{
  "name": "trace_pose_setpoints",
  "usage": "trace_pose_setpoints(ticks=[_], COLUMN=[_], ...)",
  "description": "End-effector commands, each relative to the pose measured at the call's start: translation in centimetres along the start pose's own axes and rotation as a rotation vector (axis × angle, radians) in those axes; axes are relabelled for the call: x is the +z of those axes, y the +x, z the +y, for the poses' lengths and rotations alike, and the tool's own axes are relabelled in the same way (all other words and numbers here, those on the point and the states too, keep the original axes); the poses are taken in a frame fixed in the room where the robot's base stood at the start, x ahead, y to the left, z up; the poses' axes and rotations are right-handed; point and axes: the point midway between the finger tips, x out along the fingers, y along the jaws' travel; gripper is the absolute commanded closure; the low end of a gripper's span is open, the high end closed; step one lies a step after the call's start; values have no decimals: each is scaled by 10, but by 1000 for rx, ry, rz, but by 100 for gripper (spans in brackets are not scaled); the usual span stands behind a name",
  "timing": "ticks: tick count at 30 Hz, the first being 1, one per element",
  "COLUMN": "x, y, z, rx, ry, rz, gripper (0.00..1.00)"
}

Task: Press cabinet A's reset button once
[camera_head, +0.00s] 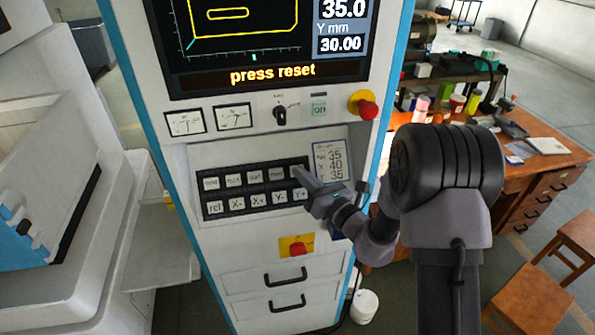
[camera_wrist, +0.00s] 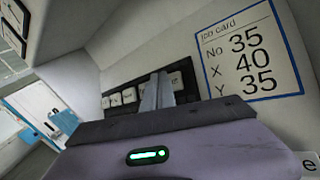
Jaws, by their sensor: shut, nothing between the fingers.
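A tall white and blue cabinet (camera_head: 268,262) stands in front of me in the head view. Its screen (camera_head: 270,40) reads "press reset" in yellow. Below is a black key panel (camera_head: 205,197) with two rows of pale keys; it also shows in the wrist view (camera_wrist: 112,88). The bottom row reads ref, X-, X+, Y-, Y+; the small top-row labels are hard to read. My gripper (camera_head: 298,174) is shut and empty, its tips at the right end of the top row, partly hiding the key there. In the wrist view the fingertips (camera_wrist: 158,80) overlap the keys. Contact cannot be told.
A job card (camera_head: 330,160) is right of the keys. Above are two dials, a black knob (camera_head: 280,115), a green ON button (camera_head: 319,106) and a red stop button (camera_head: 367,108). A red switch on yellow (camera_head: 297,247) sits below. A cluttered wooden desk (camera_head: 540,178) stands right.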

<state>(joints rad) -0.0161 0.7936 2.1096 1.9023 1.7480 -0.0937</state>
Motion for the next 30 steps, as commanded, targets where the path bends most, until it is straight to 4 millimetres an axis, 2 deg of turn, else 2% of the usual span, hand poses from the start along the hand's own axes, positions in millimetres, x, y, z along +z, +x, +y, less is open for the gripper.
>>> trace_pose_setpoints(ticks=[30], x=[-4], y=[5], z=[-4], rx=[0], ry=[0], rz=[1], gripper=[100])
